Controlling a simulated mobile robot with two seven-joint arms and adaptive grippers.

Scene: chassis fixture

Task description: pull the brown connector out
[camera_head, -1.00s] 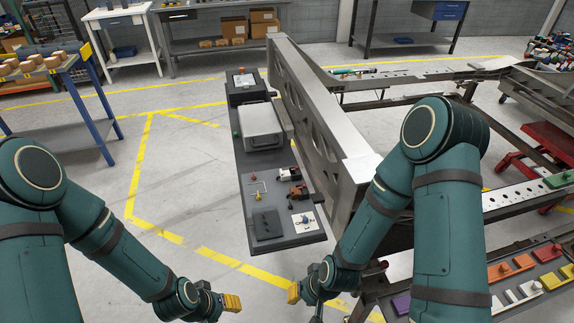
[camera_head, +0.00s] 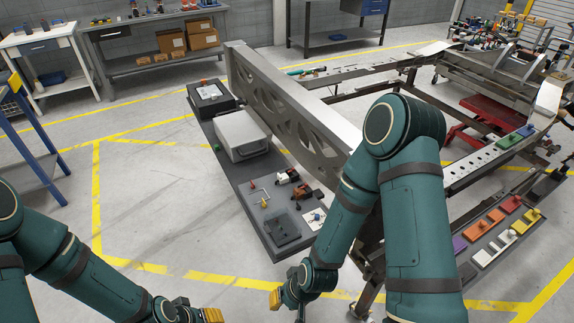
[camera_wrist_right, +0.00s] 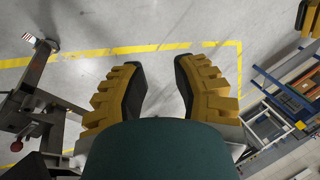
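The brown connector (camera_head: 302,191) sits on the dark panel (camera_head: 240,183) beside the slanted metal beam, near a white-and-dark connector (camera_head: 287,177). It looks small, and I cannot tell how it is seated. My right gripper (camera_head: 275,298) is low in front of the panel, apart from the connector. The right wrist view shows its two yellow fingers (camera_wrist_right: 160,75) spread, with only floor between them. My left gripper (camera_head: 212,314) is at the bottom edge, partly cut off, away from the panel; its opening is not clear.
The panel also carries a grey box (camera_head: 241,135), a black square part (camera_head: 281,229) and small pins. The perforated metal beam (camera_head: 290,105) rises along its right side. A tray of coloured blocks (camera_head: 490,232) is at right. Floor left of the panel is clear.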

